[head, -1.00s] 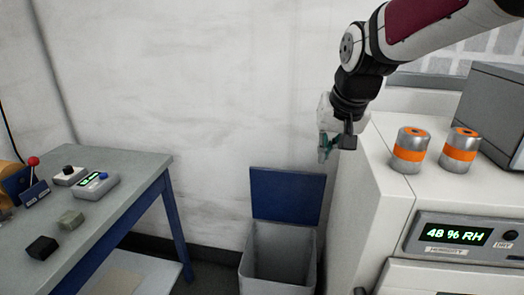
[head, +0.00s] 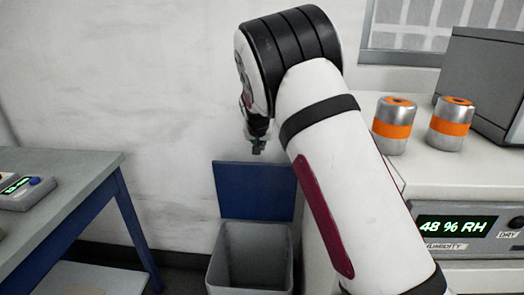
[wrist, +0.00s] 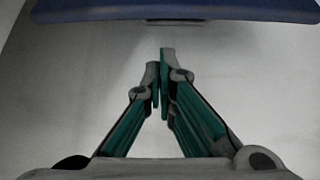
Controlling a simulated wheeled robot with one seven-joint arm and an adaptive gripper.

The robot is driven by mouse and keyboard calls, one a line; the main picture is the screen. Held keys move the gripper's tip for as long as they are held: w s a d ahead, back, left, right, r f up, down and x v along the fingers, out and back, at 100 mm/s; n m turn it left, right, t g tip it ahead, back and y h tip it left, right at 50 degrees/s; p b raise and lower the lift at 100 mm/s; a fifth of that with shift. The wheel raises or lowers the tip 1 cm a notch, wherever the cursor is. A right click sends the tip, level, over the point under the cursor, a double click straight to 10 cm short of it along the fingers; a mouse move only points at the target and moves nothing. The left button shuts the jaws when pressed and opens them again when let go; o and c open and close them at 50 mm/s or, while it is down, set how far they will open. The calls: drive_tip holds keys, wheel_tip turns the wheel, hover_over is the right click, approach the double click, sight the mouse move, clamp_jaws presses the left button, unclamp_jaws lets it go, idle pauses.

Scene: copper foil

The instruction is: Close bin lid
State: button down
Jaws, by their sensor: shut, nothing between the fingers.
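The bin (head: 250,262) is grey and stands on the floor, with its dark inside showing from above. Its blue lid (head: 254,190) stands upright at the back edge, so the bin is open. In the wrist view a blue edge, which looks like the lid (wrist: 180,10), crosses the top of the picture. My gripper (head: 258,147) is above the lid in the head view, partly hidden by my arm. In the wrist view my gripper (wrist: 162,75) has its green-padded fingers together with nothing between them. It appears apart from the lid.
A grey-topped table with blue legs (head: 70,195) stands at the left. A white cabinet with a humidity display (head: 455,226) stands at the right, carrying two orange-banded metal canisters (head: 394,126) and a grey box (head: 490,80). A wall is behind the bin.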

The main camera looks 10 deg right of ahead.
drive_tip(key=b+x, duration=0.1)
drive_tip(key=x, duration=0.8)
drive_tip(key=shift+s, duration=0.1)
